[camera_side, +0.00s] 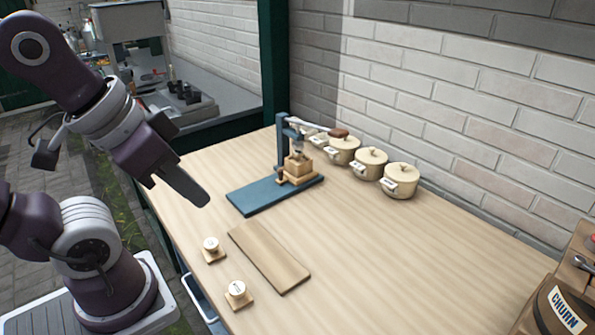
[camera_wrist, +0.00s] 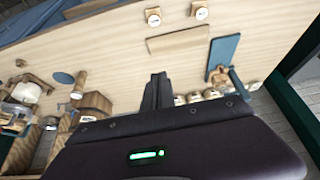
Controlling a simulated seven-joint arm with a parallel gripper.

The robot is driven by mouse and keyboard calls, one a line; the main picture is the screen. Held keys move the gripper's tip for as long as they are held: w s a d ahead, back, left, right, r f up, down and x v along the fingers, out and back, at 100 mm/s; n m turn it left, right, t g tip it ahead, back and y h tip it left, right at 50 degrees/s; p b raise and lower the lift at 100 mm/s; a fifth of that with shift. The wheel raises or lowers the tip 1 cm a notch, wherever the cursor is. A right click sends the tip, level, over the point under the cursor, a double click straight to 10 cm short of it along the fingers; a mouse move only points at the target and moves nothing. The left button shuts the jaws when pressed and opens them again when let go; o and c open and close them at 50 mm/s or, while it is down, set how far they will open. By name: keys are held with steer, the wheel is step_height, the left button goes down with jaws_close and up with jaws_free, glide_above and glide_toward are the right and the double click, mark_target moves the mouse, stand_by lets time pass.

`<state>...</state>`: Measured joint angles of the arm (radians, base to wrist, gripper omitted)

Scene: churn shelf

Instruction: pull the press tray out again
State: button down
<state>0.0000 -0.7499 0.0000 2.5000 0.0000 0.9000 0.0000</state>
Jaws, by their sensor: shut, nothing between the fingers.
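The press (camera_side: 283,150) stands on a blue base (camera_side: 258,197) at the back of the wooden table, with a lever ending in a brown handle. A light wooden press tray (camera_side: 298,179) sits at the foot of its column, under a wooden block (camera_side: 298,165). In the wrist view the press (camera_wrist: 222,70) is right of the fingers, and its tray is too small to make out. My gripper (camera_side: 203,200) is shut and empty, in the air left of the press and apart from it. Its fingers also show in the wrist view (camera_wrist: 157,88).
Several cream lidded pots (camera_side: 401,180) line the wall behind the press. A wooden board (camera_side: 268,257) and two small stamps (camera_side: 211,246) (camera_side: 237,291) lie near the front edge. A churn (camera_side: 560,310) is at the right. The table's middle is clear.

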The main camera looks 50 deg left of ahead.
steer(key=c, duration=2)
jaws_free()
steer(key=o, duration=0.6)
steer(key=shift+n, duration=0.6)
steer(key=w, duration=0.3)
steer(key=w+a+r, duration=0.1)
steer(key=w, duration=0.1)
steer(key=shift+a, duration=0.1)
steer(key=n+g+y, duration=0.2)
steer(key=n+y, duration=0.1)
steer(key=n, duration=0.5)
glide_above(280, 170)
steer(key=s+d, duration=0.3)
steer(key=d, duration=0.1)
step_height(280, 170, down, 15)
steer(key=x, duration=0.6)
steer(key=a+x, duration=0.1)
steer(key=x, duration=0.2)
steer(key=shift+a+f, duration=0.15)
steer(key=shift+f, duration=0.1)
jaws_close()
